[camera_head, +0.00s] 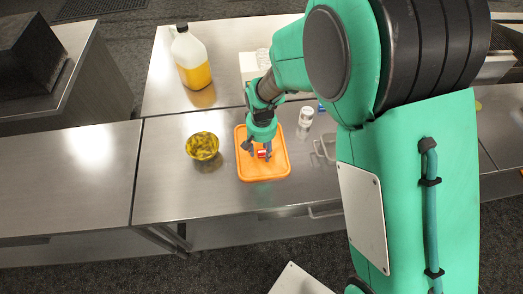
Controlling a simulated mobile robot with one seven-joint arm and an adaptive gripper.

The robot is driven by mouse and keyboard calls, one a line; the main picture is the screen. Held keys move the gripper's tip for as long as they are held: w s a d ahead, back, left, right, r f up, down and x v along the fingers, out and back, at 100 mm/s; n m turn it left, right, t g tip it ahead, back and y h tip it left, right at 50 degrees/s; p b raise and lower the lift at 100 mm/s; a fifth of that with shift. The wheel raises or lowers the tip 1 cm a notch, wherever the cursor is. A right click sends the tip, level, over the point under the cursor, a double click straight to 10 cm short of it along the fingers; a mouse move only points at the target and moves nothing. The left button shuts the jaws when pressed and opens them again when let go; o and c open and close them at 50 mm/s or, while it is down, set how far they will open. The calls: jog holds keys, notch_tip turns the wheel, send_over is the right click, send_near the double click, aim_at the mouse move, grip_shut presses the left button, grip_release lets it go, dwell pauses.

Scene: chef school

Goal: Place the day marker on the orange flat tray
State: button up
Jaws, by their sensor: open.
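The orange flat tray (263,172) lies on the metal counter in the middle of the view. A small red and white item (262,153), which looks like the day marker, is over the tray between my fingers. My gripper (262,152) points down over the tray with its jaws open, one finger on each side of the item. I cannot tell whether the item rests on the tray's surface. The arm hides the tray's back part.
A bowl with yellow and dark contents (202,146) stands left of the tray. A jug of yellow liquid (191,58) stands behind it. A small white-capped jar (306,116) stands right of the tray. The counter's front left (180,190) is clear.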

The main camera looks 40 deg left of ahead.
aim_at(262, 151)
notch_tip(262, 151, up, 12)
jog(key=shift+f+p, duration=0.15)
jog(key=shift+p, duration=0.3)
dwell(0.6)
dwell(0.4)
jog(key=w+d+r+m+t+y, duration=0.1)
jog(key=w+d+r+m, duration=0.15)
jog(key=d+r, duration=0.95)
jog(key=w+d+r+m+t, duration=0.15)
jog(key=w+d+r, duration=0.45)
jog(key=d, duration=1)
jog(key=s+d+r+m+t, duration=0.1)
jog(key=s+d+r, duration=0.2)
jog(key=d, duration=0.6)
jog(key=s+d+r+m+t, duration=0.1)
jog(key=s+d+r+m, duration=0.1)
jog(key=s+d, duration=0.6)
jog(key=s+d+r+m+t+h, duration=0.1)
jog(key=s+d+r, duration=0.3)
jog(key=d, duration=0.5)
jog(key=shift+s+d+r+m, duration=0.3)
jog(key=shift+s+m, duration=0.2)
jog(key=shift+s, duration=0.65)
